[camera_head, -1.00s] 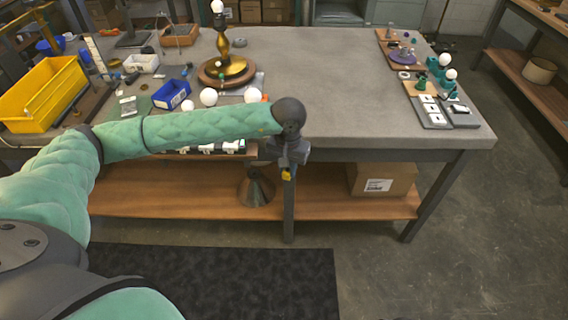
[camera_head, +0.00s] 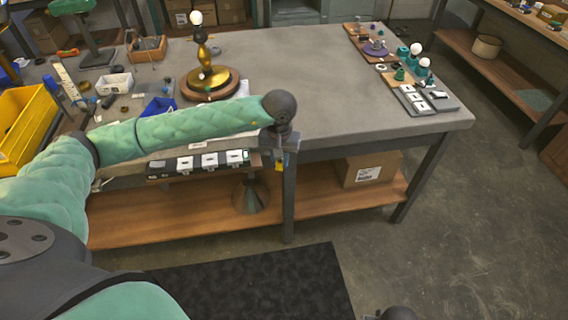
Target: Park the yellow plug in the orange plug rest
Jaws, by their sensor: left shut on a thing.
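My left gripper (camera_head: 280,157) hangs pointing down in front of the table's front edge. It is shut on the yellow plug (camera_head: 279,166), of which only a small yellow part shows below the fingers. The plug is in front of a table leg in the picture, apart from the tabletop. I cannot make out the orange plug rest; my left arm covers part of the table's front.
A black strip with white switches (camera_head: 209,161) lies along the front edge, left of my gripper. A brass lamp (camera_head: 207,78) stands behind my arm. Lamp parts and a switch board (camera_head: 416,100) are at the right. The middle of the grey tabletop (camera_head: 300,70) is clear.

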